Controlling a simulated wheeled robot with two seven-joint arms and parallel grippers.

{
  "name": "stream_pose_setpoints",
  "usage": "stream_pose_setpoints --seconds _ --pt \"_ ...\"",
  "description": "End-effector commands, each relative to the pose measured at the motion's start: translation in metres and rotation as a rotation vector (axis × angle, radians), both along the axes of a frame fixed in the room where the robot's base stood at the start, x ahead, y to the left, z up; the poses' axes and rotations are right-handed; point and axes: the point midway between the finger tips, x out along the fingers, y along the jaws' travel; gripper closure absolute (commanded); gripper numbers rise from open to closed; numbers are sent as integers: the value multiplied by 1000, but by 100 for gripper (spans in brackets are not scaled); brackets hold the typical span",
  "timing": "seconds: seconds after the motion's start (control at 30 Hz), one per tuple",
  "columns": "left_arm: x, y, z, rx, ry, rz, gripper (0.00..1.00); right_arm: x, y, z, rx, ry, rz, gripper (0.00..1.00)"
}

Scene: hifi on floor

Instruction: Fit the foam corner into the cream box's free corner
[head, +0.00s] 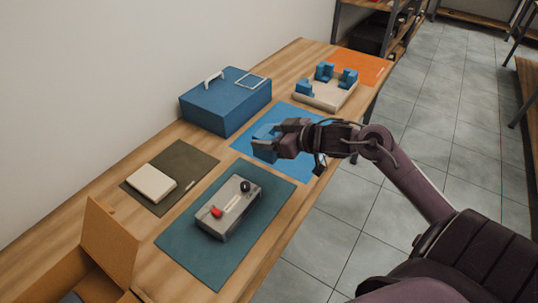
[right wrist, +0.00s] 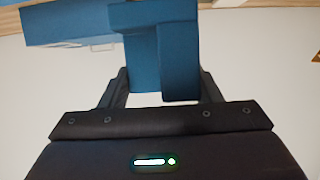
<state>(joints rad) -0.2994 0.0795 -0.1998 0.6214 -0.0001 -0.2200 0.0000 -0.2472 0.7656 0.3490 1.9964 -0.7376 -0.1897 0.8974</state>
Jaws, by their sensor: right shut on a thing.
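The cream box (head: 325,100) is a low open tray at the back of the table. Blue foam corners stand at its left (head: 303,87), back (head: 324,71) and right (head: 348,77) corners. Its near corner is bare. My right gripper (head: 280,142) is shut on another blue foam corner (head: 264,152), held over the blue mat, in front of the cream box and apart from it. In the right wrist view the foam corner (right wrist: 180,50) sits between the fingers (right wrist: 162,90), its stepped shape showing. My left gripper is not in view.
A blue case (head: 226,105) with a white handle stands left of the cream box. A grey device (head: 229,207) with a red knob lies on the teal mat (head: 180,243). A cream block (head: 152,183) and an open cardboard box (head: 109,240) are to the left.

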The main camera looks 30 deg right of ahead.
Motion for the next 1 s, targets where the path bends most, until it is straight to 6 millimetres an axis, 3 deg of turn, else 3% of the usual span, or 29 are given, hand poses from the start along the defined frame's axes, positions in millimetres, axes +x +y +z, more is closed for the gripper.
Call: stream_pose_setpoints --seconds 0.1,0.33,0.73,0.87,1.0 --pt "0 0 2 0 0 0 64 1 0 34 -5 -5 3 67" --pt "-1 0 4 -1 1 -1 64 1 0 71 -2 -2 1 67" --pt "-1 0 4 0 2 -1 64 4 9 81 2 1 -29 67" --pt "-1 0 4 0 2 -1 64 11 31 81 -1 4 -100 67" --pt "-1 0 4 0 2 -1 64 17 65 90 0 6 -197 67"
